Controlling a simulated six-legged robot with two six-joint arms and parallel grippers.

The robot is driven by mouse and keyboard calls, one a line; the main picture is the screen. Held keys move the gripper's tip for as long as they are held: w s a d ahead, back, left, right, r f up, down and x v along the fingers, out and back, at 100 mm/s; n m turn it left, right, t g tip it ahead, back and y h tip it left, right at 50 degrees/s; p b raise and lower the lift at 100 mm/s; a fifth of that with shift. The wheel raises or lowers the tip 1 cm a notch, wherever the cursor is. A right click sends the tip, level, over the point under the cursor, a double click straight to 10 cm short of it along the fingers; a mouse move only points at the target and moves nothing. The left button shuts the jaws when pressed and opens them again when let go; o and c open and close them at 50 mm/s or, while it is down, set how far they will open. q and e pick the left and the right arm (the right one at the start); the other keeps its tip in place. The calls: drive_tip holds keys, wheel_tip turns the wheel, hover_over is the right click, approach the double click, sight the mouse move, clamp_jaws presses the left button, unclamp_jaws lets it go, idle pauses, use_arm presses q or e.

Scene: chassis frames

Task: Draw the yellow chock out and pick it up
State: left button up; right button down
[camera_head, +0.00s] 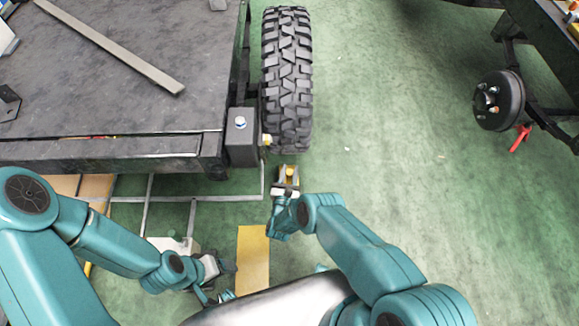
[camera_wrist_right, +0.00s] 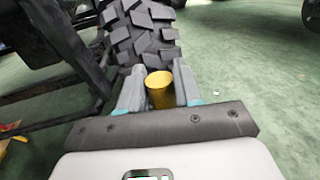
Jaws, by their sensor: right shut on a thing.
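The yellow chock (camera_head: 289,173) is at the near foot of a knobbly black tyre (camera_head: 287,75). In the right wrist view its rounded yellow part (camera_wrist_right: 159,90) stands between the two grey fingers, with the tyre (camera_wrist_right: 140,35) right behind. My right gripper (camera_head: 287,184) is shut on the chock, and its fingers hide the chock's sides. I cannot tell whether the chock touches the tyre or the floor. My left gripper (camera_head: 225,266) is low in the head view, away from the chock; its finger gap is unclear.
A dark chassis frame (camera_head: 110,90) with a flat top fills the upper left, and a loose bar (camera_head: 120,50) lies on it. A yellow patch (camera_head: 254,258) lies on the floor near me. A wheel hub (camera_head: 497,100) stands at the right. Green floor between is clear.

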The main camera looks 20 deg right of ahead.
drive_tip(key=shift+s+d+v, duration=0.1)
drive_tip(key=shift+d+v, duration=0.05)
drive_tip(key=shift+v, duration=0.75)
drive_tip(key=shift+s+d+v, duration=0.1)
drive_tip(key=shift+d+v, duration=0.1)
drive_tip(key=shift+v, duration=0.75)
drive_tip(key=shift+s+d+v, duration=0.1)
drive_tip(key=shift+d+v, duration=0.05)
drive_tip(key=shift+v, duration=0.75)
drive_tip(key=shift+w+f, duration=0.1)
drive_tip(key=shift+f, duration=0.05)
drive_tip(key=c, duration=0.7)
unclamp_jaws()
